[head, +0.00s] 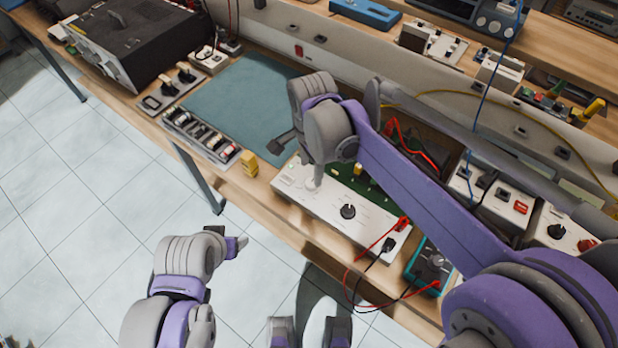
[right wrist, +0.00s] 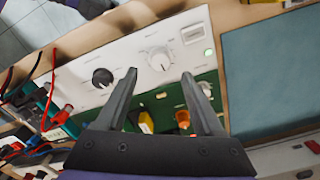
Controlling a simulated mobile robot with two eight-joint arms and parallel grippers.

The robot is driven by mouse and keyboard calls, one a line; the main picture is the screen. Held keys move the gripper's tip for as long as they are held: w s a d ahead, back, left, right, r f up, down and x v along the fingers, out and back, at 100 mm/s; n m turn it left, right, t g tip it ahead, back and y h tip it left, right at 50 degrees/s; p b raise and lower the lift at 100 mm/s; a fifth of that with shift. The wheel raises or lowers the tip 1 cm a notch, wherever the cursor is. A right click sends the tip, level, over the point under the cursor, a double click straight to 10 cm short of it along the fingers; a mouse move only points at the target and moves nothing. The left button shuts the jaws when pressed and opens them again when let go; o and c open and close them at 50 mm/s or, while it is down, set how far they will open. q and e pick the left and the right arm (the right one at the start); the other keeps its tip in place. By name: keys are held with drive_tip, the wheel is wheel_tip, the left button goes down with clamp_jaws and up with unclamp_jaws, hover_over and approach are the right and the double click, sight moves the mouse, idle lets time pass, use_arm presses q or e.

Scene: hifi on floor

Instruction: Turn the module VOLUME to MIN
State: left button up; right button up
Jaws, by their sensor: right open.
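A white control module (head: 372,228) lies on the wooden bench, with a black knob (head: 348,211) near its middle. In the right wrist view the module (right wrist: 128,47) shows a white knob (right wrist: 160,58), a black knob (right wrist: 102,77) and a lit green spot. The lettering is too small to read, so I cannot tell which knob is VOLUME. My right gripper (right wrist: 160,75) is open and empty above the module; in the picture, the white knob lies just beyond and between its fingertips. My left gripper (head: 237,244) hangs over the floor, away from the bench; its jaw opening is unclear.
A green circuit board (head: 372,190) lies behind the module. Red and black leads (head: 350,285) trail from its right end near a teal meter (head: 430,262). A yellow block (head: 249,163) and a blue-green mat (head: 243,103) lie to the left. The mat is clear.

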sight(311, 182)
drive_tip(key=shift+f, duration=2.8)
clamp_jaws()
